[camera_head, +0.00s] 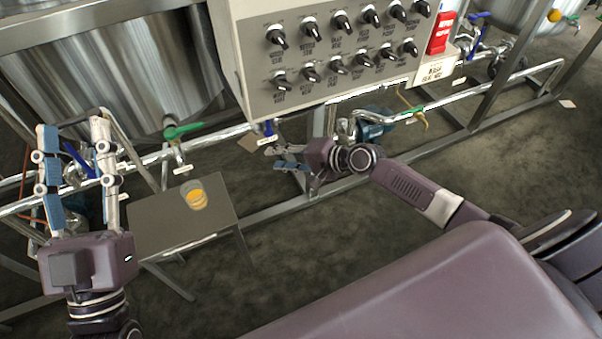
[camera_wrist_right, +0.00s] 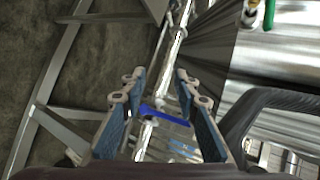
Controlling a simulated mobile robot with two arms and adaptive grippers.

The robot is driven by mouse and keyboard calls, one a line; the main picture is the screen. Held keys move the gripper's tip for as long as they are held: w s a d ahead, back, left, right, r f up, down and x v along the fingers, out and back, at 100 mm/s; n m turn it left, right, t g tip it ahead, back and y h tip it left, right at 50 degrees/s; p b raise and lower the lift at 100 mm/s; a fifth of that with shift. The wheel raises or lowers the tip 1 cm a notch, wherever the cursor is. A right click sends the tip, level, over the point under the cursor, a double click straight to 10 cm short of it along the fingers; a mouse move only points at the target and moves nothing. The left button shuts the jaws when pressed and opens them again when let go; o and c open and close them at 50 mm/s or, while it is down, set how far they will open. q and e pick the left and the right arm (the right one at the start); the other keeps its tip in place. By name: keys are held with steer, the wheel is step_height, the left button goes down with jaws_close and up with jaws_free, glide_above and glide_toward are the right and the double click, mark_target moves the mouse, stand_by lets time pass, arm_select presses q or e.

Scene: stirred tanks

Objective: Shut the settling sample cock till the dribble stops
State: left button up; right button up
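A green-handled cock (camera_head: 183,130) sits on the pipe below the left tank, above a glass of amber liquid (camera_head: 195,195) on a small stand (camera_head: 150,232). Blue-handled cocks sit on the same pipework, one (camera_head: 269,131) by my right gripper and one (camera_head: 78,160) behind my left. I cannot tell which is the settling cock; labels are unreadable, and no dribble can be made out. My right gripper (camera_head: 272,158) is open; in the right wrist view a blue lever (camera_wrist_right: 163,116) shows between its fingers, contact unclear. My left gripper (camera_head: 75,165) is open, fingers upward, empty.
A grey control panel (camera_head: 340,75) with several black knobs overhangs the pipe above my right gripper. A red box (camera_head: 440,32) is at its right end. Frame legs (camera_head: 500,65) and pipes run along the back. The floor in front is clear.

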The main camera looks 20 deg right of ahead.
steer(key=s+d+f+n+h+p, duration=0.1)
steer(key=s+d+f+h+p, duration=0.1)
steer(key=f, duration=0.5)
steer(key=s+d+p, duration=0.1)
steer(key=d, duration=0.1)
steer(key=shift+d+f+h, duration=0.25)
steer(key=shift+d+h, duration=0.05)
